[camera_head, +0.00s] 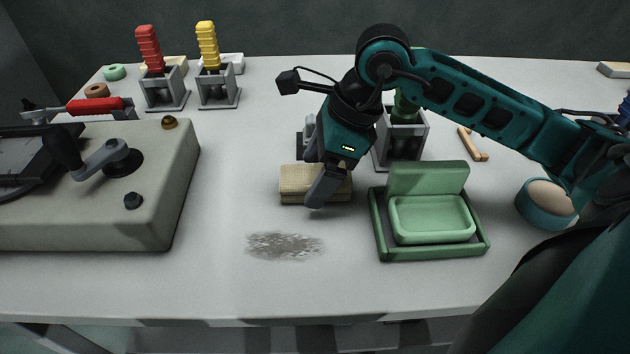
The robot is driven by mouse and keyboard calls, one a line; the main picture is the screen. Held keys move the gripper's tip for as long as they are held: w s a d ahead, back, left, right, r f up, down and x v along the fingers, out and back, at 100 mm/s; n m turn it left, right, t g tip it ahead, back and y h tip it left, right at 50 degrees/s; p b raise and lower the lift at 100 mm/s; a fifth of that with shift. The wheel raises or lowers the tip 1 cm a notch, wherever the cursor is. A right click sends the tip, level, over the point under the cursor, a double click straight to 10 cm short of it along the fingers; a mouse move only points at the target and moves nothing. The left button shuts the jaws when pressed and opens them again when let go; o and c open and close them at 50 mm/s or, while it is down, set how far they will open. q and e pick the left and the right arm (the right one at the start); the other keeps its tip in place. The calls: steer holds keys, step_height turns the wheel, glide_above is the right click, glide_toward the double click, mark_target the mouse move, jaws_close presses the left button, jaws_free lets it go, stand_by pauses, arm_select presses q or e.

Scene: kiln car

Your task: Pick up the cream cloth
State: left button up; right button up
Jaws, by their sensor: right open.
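The cream cloth (295,187) lies folded into a small flat block on the grey table, near the middle of the head view. My right gripper (316,166) points down over it, with one finger in front of the cloth's right part and the other behind, higher in the picture. The gripper is open and holds nothing. The finger and the gripper body hide part of the cloth. I cannot tell whether a finger touches it. My left gripper is not in view.
A speckled grey dirt patch (285,246) is in front of the cloth. A green tray with a green box (432,238) stands right of it. A large beige machine (150,215) is at left. Holders with red (150,48) and yellow (208,45) handles stand behind.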

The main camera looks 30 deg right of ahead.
steer(key=shift+w+a+f, duration=0.1)
steer(key=shift+a+f, duration=0.05)
steer(key=shift+f, duration=0.35)
steer(key=shift+f, duration=0.1)
steer(key=shift+c, duration=0.4)
steer(key=c, duration=1)
